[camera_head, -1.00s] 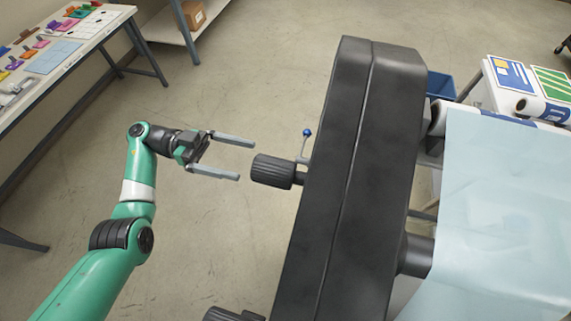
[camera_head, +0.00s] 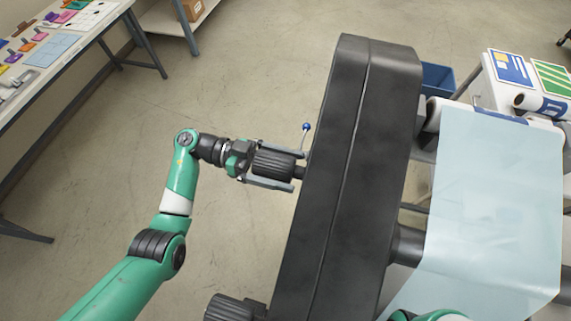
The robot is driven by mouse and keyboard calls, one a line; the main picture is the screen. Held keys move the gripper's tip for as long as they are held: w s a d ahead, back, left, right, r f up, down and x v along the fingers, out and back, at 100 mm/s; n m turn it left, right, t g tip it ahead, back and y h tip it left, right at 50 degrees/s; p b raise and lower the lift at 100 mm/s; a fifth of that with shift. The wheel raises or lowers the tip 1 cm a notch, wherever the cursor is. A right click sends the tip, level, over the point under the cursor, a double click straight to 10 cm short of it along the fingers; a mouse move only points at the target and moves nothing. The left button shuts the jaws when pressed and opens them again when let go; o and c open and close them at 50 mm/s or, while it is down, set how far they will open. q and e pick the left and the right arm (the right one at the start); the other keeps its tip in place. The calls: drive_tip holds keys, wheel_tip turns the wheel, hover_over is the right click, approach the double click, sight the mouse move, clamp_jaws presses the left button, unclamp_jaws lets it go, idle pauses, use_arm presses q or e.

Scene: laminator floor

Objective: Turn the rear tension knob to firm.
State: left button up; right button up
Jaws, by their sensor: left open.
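The far tension knob (camera_head: 274,163), dark and ribbed, sticks out on a short shaft from the left side of the black machine housing (camera_head: 352,180). My left gripper (camera_head: 297,171) is around this knob, with one finger along its far side and one along its near side. The jaws are open, and I cannot tell whether either finger touches the knob. A second ribbed knob (camera_head: 234,308) shows at the bottom edge, partly cut off. My right gripper is not in view. I see no setting marks on the knobs.
A small blue-tipped lever (camera_head: 305,128) stands just beyond the far knob. A pale film sheet (camera_head: 490,210) hangs at the right, with a blue bin (camera_head: 437,79) behind the housing. A table (camera_head: 62,62) with small items is at upper left. The floor between is clear.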

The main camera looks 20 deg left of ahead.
use_arm(q)
drive_tip(key=shift+c, duration=0.2)
drive_tip(key=c, duration=1.3)
